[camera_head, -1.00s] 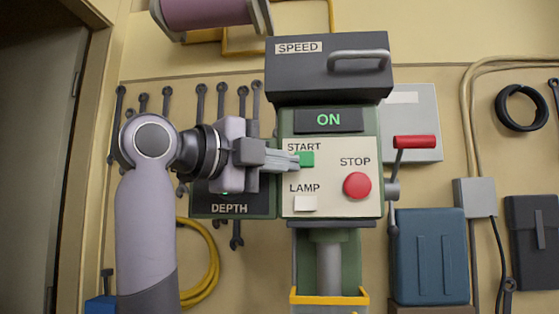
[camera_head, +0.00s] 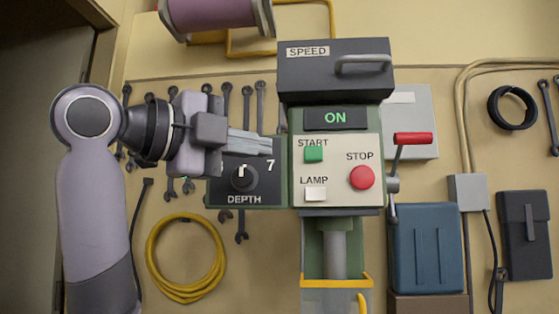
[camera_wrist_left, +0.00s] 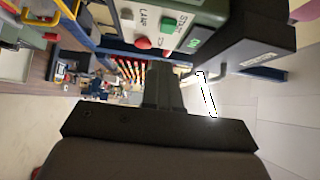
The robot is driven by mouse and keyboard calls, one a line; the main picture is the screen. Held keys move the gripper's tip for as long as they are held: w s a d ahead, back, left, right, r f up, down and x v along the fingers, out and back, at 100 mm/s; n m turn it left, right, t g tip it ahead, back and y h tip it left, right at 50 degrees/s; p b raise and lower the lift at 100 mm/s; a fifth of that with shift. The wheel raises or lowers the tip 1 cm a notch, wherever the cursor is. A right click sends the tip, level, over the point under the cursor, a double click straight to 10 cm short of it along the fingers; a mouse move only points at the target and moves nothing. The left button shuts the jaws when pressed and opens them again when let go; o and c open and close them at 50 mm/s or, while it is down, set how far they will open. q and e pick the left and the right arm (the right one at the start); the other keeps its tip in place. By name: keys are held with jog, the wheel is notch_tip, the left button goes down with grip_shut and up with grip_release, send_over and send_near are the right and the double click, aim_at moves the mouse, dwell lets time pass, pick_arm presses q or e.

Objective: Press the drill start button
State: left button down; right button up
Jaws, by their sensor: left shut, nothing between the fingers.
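The green START button (camera_head: 314,154) is on the cream panel (camera_head: 337,192) of the drill, above the white LAMP button (camera_head: 315,194) and left of the red STOP button (camera_head: 361,178). The display (camera_head: 335,118) above it reads ON in green. My left gripper (camera_head: 268,147) is shut and empty. Its tips point right, in front of the DEPTH panel, left of the START button and apart from it. The START button also shows in the left wrist view (camera_wrist_left: 168,25), beyond the gripper. My right gripper is not in view.
A dark SPEED box (camera_head: 336,75) tops the drill. The DEPTH dial (camera_head: 244,178) reads 7. A red-handled lever (camera_head: 412,139) sticks out at the right. Wrenches and a yellow hose coil (camera_head: 186,290) hang behind my left arm.

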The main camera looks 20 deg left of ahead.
pick_arm(q)
jog(key=shift+v, duration=1.5)
jog(key=shift+r, duration=0.1)
